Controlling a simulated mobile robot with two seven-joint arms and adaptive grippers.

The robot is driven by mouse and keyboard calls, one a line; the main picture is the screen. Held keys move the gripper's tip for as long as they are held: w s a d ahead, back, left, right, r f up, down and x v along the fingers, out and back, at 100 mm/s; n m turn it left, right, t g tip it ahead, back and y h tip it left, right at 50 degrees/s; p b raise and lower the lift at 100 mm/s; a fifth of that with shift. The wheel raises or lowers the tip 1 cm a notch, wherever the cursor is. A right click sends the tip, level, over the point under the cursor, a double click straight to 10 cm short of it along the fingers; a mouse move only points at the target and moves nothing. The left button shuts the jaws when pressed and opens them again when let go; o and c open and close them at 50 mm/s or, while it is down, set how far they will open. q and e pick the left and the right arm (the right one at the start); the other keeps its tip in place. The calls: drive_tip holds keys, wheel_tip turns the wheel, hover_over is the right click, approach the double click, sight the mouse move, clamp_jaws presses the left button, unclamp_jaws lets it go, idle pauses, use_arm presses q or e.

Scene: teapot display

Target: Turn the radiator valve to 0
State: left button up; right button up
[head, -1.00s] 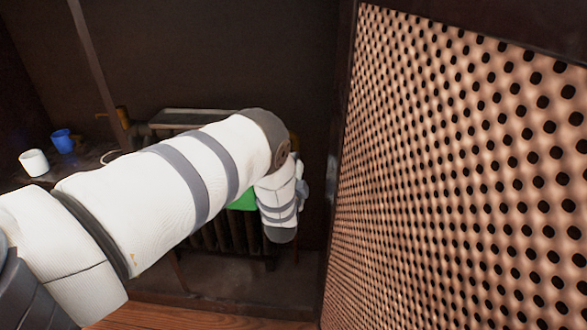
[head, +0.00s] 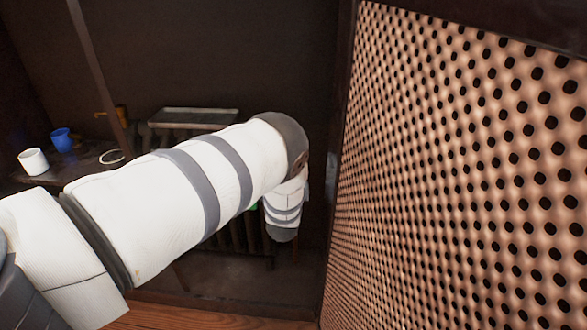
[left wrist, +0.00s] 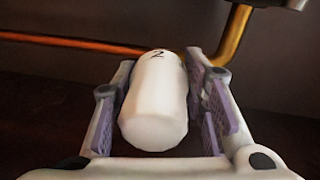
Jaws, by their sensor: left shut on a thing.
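The radiator valve (left wrist: 155,100) is a white, rounded cylinder in the left wrist view. A dark 2 is printed near its far upper end. My left gripper (left wrist: 160,66) has one purple-padded finger on each side of the valve and is shut on it. In the head view, the dark ribbed radiator (head: 238,240) stands behind my left arm, which hides much of it. The valve and my left fingers do not show in the head view. My right gripper is in neither view.
A perforated panel (head: 450,180) fills the right side, close to my left arm's elbow. A white mug (head: 33,162) and a blue mug (head: 61,140) stand on a shelf at left. A copper pipe (left wrist: 235,40) runs behind the valve.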

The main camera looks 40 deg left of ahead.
use_arm(q)
drive_tip(key=shift+s+a+f, duration=0.1)
drive_tip(key=shift+s, duration=0.05)
drive_tip(key=o, duration=1.2)
drive_tip(key=shift+c, duration=0.2)
drive_tip(key=v, duration=1.2)
